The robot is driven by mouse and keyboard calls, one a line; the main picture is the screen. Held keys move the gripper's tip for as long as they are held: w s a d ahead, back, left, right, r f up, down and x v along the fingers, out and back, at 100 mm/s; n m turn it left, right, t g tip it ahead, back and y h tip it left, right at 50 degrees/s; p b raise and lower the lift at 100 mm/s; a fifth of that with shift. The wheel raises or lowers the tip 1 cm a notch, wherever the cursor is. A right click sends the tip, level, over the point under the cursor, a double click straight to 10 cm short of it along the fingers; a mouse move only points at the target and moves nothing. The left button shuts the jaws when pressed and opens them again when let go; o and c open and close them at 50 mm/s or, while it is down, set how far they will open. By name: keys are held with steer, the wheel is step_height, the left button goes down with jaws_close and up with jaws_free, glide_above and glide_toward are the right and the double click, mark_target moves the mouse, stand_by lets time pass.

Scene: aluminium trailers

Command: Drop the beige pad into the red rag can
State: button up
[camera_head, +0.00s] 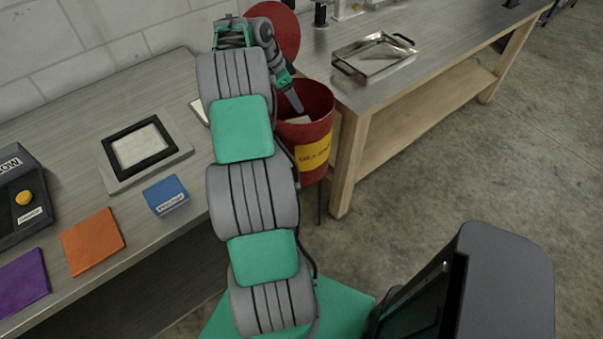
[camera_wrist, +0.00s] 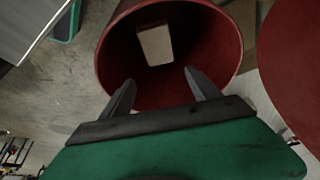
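The red rag can (camera_head: 318,104) stands between the two benches, with its round red lid (camera_head: 276,28) raised behind it and a yellow label on its front. In the wrist view the can (camera_wrist: 225,45) opens below my gripper. The beige pad (camera_wrist: 155,45) lies inside the can, apart from the fingers; a pale bit of the pad (camera_head: 299,120) also shows inside the can in the head view. My gripper (camera_wrist: 157,92) is over the can's opening, with its two fingers spread apart and nothing between them. In the head view my gripper (camera_head: 296,103) is at the can's mouth.
On the left bench lie an orange pad (camera_head: 93,241), a purple pad (camera_head: 22,284), a blue block (camera_head: 166,195), a black-framed panel (camera_head: 140,146) and a dark device with a yellow button (camera_head: 20,195). A metal tray (camera_head: 374,57) sits on the right bench. The floor at right is clear.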

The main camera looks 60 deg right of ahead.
steer(key=shift+o, duration=1.1)
steer(key=p+v, duration=0.1)
steer(key=v, duration=0.6)
steer(key=shift+r, duration=0.35)
steer(key=shift+w+a, duration=0.15)
